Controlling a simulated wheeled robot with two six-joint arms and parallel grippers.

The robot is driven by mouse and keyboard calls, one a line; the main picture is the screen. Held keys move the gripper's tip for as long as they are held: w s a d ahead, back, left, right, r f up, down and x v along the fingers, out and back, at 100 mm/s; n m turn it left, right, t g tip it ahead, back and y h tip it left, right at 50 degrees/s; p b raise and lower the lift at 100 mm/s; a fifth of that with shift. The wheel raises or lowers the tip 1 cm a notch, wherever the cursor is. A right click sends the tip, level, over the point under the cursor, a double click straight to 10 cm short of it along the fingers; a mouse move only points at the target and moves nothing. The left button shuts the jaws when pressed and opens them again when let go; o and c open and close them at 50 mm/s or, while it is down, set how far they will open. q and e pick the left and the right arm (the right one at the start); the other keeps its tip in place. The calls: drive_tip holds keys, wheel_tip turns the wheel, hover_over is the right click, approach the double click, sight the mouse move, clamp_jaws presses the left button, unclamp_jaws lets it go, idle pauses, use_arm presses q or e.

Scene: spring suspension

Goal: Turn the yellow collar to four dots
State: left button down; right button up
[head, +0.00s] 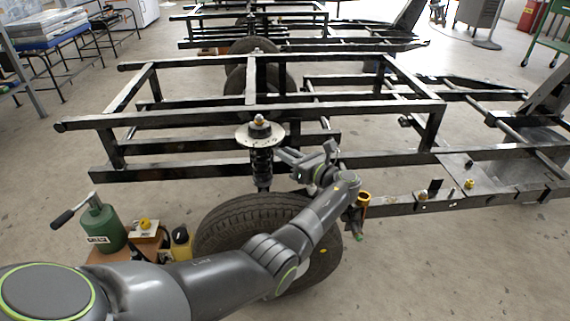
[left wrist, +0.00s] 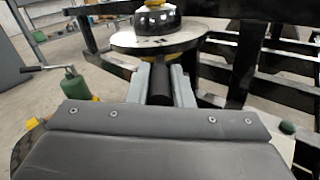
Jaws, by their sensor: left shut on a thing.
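The suspension strut (head: 262,165) stands upright at the frame, black with coils, under a pale round plate (head: 247,137). The plate shows large in the left wrist view (left wrist: 125,40). A strip of yellow (left wrist: 156,57) shows just below the plate; I cannot tell whether it is the collar. My left gripper (head: 277,154) reaches the strut from the right, below the plate. In the left wrist view its grey fingers (left wrist: 161,85) are shut on a dark cylindrical part between them. My right gripper is not in view.
The black metal frame (head: 180,121) surrounds the strut. A green jack-like device (head: 98,228) with a lever and a yellow-black bottle (head: 181,243) stand at left. A yellow-topped fitting (head: 362,199) is at right.

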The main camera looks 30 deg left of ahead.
use_arm(q)
drive_tip(key=shift+w+d+f+n+g+b, duration=0.1)
drive_tip(key=shift+w+n+g+b, duration=0.25)
drive_tip(key=shift+g, duration=0.25)
drive_tip(key=c, duration=1.3)
unclamp_jaws()
drive_tip(key=shift+d, duration=0.45)
drive_tip(key=v, duration=1.6)
drive_tip(key=shift+d, duration=0.2)
